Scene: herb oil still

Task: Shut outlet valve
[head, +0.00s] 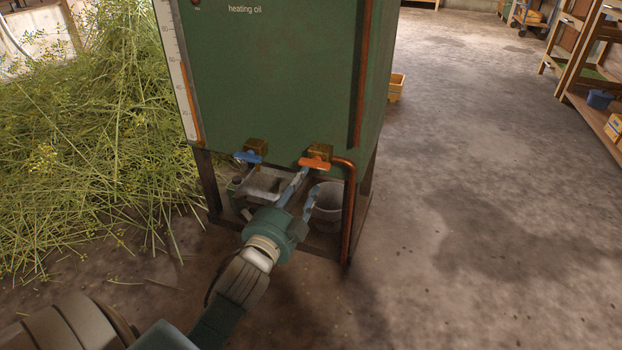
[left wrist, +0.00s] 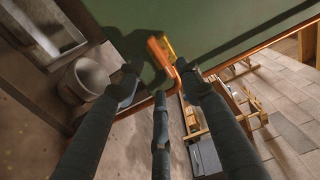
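The green tank (head: 285,80) marked "heating oil" has two valves low on its front. The left one has a blue handle (head: 249,157). The right one has an orange handle (head: 315,163) beside an orange pipe (head: 348,205). No label shows which is the outlet valve. My left gripper (head: 304,187) is open just below and in front of the orange handle, apart from it as far as I can tell. In the left wrist view, the orange handle (left wrist: 160,52) lies beyond the spread fingers (left wrist: 158,84), with nothing between them. My right gripper is out of view.
A bucket (head: 328,203) and a grey metal container (head: 264,185) stand under the tank, between its legs. A heap of cut herbs (head: 85,140) fills the left. Wooden shelves (head: 592,75) stand at the far right. The concrete floor right of the tank is clear.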

